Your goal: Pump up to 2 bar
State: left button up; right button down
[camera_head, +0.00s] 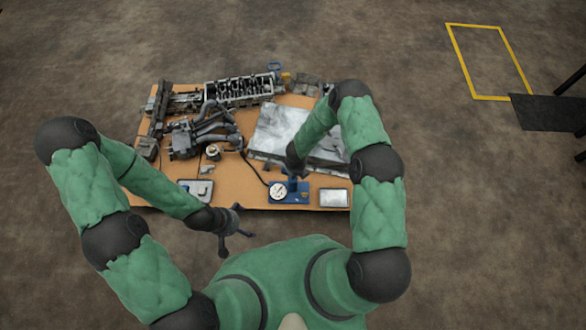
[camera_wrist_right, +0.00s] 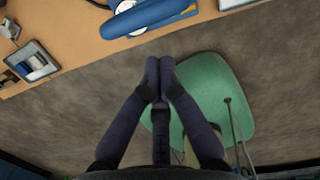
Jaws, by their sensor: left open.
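The blue pump (camera_head: 299,198) sits at the front edge of the brown work table, with a round white gauge (camera_head: 277,191) on its left end. The dial is too small to read. A dark hose runs from it toward the engine parts. In the right wrist view the blue pump (camera_wrist_right: 150,18) shows at the top, beyond the fingertips. My right gripper (camera_wrist_right: 160,62) is shut, its fingertips together with nothing visible between them. In the head view it is over the pump, partly hidden by the arm. My left gripper (camera_head: 236,226) is open and empty, in front of the table edge.
The brown table (camera_head: 240,201) holds engine parts (camera_head: 205,130) at the back left and a large grey metal panel (camera_head: 285,130) in the middle. A small tray (camera_head: 333,198) is right of the pump.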

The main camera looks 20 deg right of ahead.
notch_tip(320, 180, up, 7)
jog(key=shift+s, duration=0.4)
dwell(0.5)
